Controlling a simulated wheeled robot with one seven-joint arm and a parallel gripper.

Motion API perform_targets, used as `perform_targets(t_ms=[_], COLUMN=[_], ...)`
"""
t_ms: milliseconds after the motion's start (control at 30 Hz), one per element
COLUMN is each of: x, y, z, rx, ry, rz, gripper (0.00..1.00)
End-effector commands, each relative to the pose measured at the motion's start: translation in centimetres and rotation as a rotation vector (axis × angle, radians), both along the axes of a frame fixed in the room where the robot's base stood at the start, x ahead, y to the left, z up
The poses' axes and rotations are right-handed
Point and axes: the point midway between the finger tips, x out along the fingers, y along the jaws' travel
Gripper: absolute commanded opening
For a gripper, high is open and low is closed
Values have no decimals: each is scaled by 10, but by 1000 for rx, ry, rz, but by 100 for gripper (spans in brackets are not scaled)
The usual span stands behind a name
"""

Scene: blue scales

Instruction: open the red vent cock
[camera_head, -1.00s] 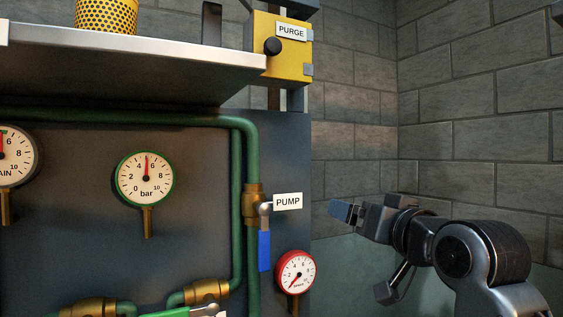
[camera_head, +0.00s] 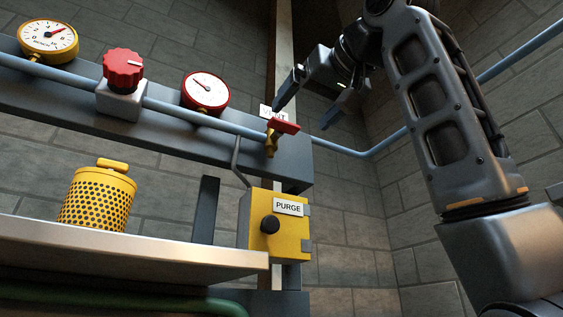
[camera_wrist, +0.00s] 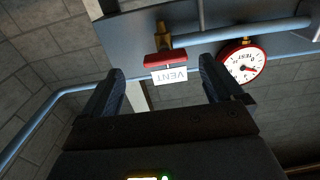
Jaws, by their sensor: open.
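The vent cock has a red handle (camera_head: 284,126) on a brass body (camera_head: 271,143), at the right end of the blue pipe in the head view. In the wrist view the red handle (camera_wrist: 165,60) lies crosswise beside the upside-down VENT label (camera_wrist: 169,76). My gripper (camera_head: 304,112) is open and empty, close to the cock. In the wrist view the handle shows between and beyond the fingers of my gripper (camera_wrist: 160,82). No contact with the handle is visible. In the head view one finger partly covers the label.
A red-rimmed gauge (camera_head: 205,91) and a red knob (camera_head: 123,68) stand left along the blue pipe (camera_head: 75,81). Below are the yellow PURGE box (camera_head: 258,239) and a shelf (camera_head: 120,247) with a yellow perforated canister (camera_head: 97,203). The pipe continues right along the brick wall.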

Motion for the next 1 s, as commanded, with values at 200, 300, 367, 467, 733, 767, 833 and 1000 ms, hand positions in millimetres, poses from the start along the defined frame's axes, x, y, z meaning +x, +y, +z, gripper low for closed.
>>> perform_targets(t_ms=[200,300,367,467,733,767,833,1000], x=[-3,8,16,30,52,53,55,55], y=[5,13,18,27,42,43,44,44], z=[13,13,14,13,12,12,11,11], rx=[-10,-11,-10,-11,-9,-10,-10,-9], ry=[-3,-1,-1,-1,-4,-3,-3,-4], rz=[0,0,-1,-1,0,0,-1,-1], gripper=[94,94,94,94,94,94,94,94])
